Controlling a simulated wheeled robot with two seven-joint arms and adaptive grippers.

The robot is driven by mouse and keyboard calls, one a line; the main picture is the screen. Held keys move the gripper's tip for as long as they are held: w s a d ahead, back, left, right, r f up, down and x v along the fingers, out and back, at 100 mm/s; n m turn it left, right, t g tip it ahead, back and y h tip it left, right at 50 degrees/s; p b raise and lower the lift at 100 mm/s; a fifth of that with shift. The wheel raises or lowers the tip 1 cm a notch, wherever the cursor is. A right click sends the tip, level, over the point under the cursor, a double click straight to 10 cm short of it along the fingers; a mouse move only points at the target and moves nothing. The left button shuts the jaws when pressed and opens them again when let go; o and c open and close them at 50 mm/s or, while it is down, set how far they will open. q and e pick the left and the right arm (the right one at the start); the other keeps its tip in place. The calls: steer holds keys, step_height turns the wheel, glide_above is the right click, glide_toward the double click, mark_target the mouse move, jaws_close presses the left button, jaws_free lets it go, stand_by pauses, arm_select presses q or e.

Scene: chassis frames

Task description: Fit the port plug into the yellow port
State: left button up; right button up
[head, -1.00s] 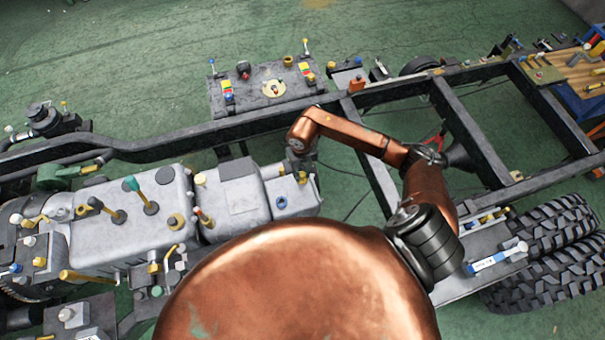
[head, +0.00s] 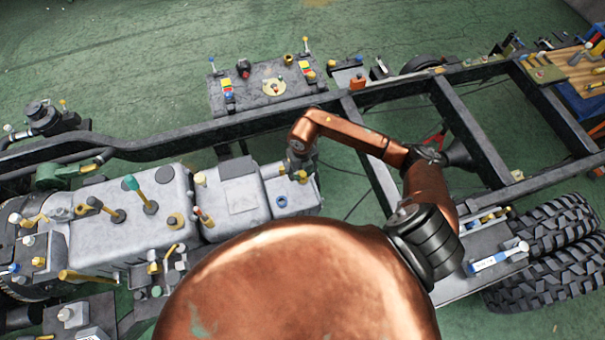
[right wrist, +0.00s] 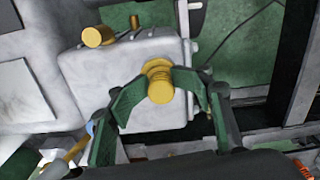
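My right gripper (right wrist: 161,80) has green fingers, one on each side of a yellow port plug (right wrist: 160,90). The fingertips appear to touch it, so the gripper looks shut on it. A wider yellow ring (right wrist: 156,66), which looks like the yellow port, shows just behind the plug against the grey housing. I cannot tell how deep the plug sits in it. In the head view my right gripper (head: 300,166) reaches down at the right end of the grey housing (head: 296,197), with its fingers small and partly hidden by the wrist. My left gripper is not in view.
Another yellow cylinder (right wrist: 98,36) stands on the same housing. A blue-ringed port (head: 281,202) is close by. The dark chassis rail (head: 240,129) runs just behind the gripper. Several levers and caps stand on the grey casing to the left.

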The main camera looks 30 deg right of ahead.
mark_target(302, 172)
steer(key=shift+s, duration=0.15)
steer(key=shift+r+p, duration=0.3)
step_height(302, 172, up, 13)
steer(key=b, duration=0.1)
steer(key=shift+f, duration=0.15)
stand_by(0.3)
